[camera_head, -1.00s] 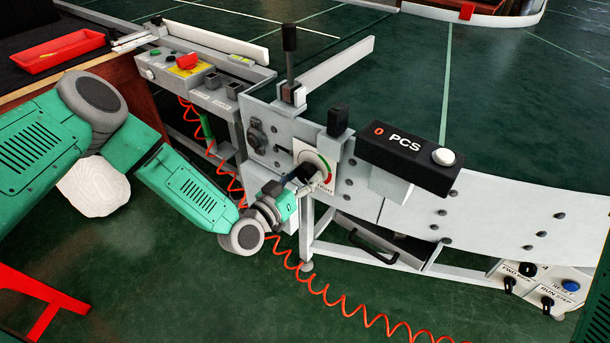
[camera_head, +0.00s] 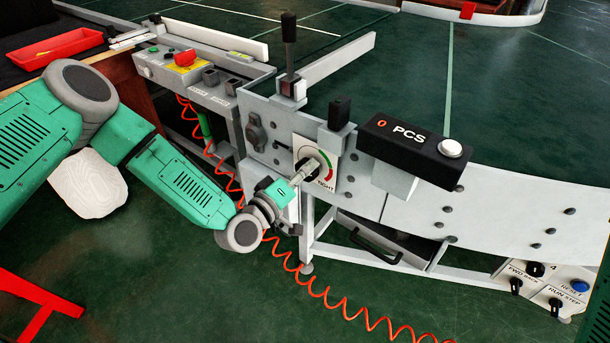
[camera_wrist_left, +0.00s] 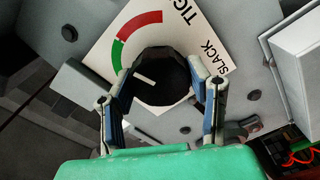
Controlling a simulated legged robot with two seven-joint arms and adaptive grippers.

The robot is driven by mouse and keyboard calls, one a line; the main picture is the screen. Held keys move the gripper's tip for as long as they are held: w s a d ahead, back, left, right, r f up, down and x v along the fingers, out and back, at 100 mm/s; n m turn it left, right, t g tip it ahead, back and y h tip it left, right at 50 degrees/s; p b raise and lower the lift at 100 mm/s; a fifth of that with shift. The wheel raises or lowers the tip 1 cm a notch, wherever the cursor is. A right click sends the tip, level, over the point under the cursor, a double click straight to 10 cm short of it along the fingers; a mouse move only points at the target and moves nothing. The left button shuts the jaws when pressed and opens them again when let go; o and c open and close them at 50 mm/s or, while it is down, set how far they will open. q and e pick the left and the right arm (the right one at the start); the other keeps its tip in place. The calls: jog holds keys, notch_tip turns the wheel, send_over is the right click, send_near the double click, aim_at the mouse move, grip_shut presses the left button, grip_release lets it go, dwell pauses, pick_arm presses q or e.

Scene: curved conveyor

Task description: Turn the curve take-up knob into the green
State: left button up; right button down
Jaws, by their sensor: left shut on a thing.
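The black take-up knob (camera_wrist_left: 168,80) sits on a white dial plate (camera_wrist_left: 99,58) with a red and green arc and the words SLACK and TIGHT. The knob's white pointer line points toward the lower end of the green band (camera_wrist_left: 117,57), at or near its edge. My left gripper (camera_wrist_left: 163,84) is shut on the knob, one finger on each side. In the head view the left gripper (camera_head: 306,174) reaches the dial plate (camera_head: 326,157) from the lower left and partly hides the knob. My right gripper is not in view.
A black counter box reading 0 PCS (camera_head: 412,145) juts out right of the dial. A switch panel (camera_head: 545,285) is at lower right.

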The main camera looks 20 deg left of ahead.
pick_arm(q)
jog(key=n+b, duration=0.1)
jog(key=n, duration=0.2)
jog(key=n+b, duration=0.1)
jog(key=n, duration=0.1)
jog(key=shift+w+a+n, duration=0.15)
jog(key=shift+a+n, duration=0.05)
jog(key=shift+n, duration=0.2)
dwell(0.4)
jog(key=o, duration=1.2)
jog(key=shift+f, duration=0.15)
jog(key=shift+c, duration=0.2)
jog(key=v, duration=1.2)
